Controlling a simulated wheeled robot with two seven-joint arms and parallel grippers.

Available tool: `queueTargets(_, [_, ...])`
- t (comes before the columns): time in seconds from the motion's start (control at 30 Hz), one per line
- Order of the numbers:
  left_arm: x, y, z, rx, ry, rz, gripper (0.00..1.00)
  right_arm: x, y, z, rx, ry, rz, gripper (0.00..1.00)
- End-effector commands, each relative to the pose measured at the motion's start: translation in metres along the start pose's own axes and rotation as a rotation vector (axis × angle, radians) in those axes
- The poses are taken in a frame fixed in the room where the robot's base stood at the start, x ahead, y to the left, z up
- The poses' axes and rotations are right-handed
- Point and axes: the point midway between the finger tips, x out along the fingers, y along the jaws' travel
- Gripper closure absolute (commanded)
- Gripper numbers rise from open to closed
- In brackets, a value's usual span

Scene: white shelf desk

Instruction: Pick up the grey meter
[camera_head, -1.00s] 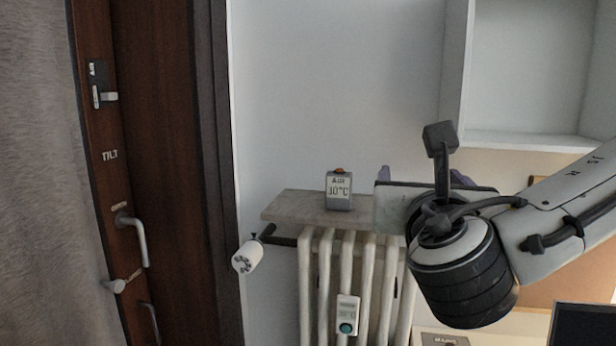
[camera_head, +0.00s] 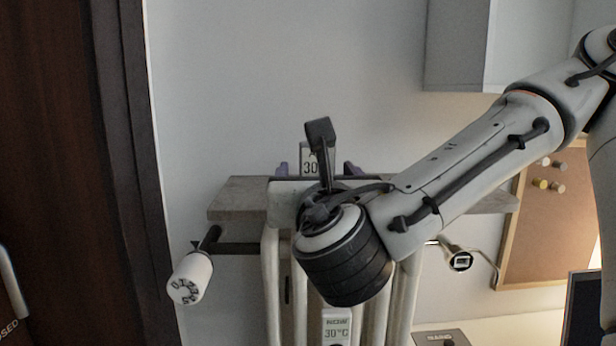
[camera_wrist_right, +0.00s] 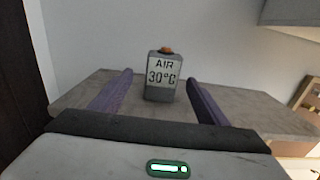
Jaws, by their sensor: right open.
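The grey meter (camera_wrist_right: 163,94) stands upright on the shelf above the radiator, with an orange button on top and a screen reading AIR 30°C. In the head view the meter (camera_head: 308,158) is partly hidden behind my right wrist. My right gripper (camera_head: 317,169) is open, in front of the meter. In the right wrist view the purple fingers of the gripper (camera_wrist_right: 159,80) point toward it, one on each side, with a gap on both sides. I cannot tell how far the fingertips reach along it. My left gripper is not in view.
The grey shelf (camera_head: 235,196) carries the meter. Below are a white radiator (camera_head: 272,290), a white valve knob (camera_head: 190,278) and a second, white meter (camera_head: 337,327) on the radiator. A wall cabinet (camera_head: 455,50) is at upper right, a corkboard (camera_head: 540,230) at right.

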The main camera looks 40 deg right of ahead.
Motion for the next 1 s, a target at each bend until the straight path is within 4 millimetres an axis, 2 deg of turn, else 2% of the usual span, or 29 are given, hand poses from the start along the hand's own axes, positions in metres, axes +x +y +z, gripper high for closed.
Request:
queueTargets(0.1, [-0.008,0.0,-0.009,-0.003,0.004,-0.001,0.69,0.02,-0.002,0.003,0.001,0.004,-0.005,0.31])
queueTargets(0.2, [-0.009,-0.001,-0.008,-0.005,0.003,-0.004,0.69,0.034,-0.001,0.002,0.002,0.003,-0.004,0.31])
queueTargets(0.4, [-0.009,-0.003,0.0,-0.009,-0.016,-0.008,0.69,0.049,-0.002,0.003,0.0,0.002,-0.003,0.31])
queueTargets(0.7, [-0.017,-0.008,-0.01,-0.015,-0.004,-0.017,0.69,0.09,-0.005,0.008,0.0,0.003,-0.004,0.31])
queueTargets(1.0, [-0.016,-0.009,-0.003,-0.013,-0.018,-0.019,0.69,0.097,-0.004,0.007,-0.001,0.0,0.0,0.31])
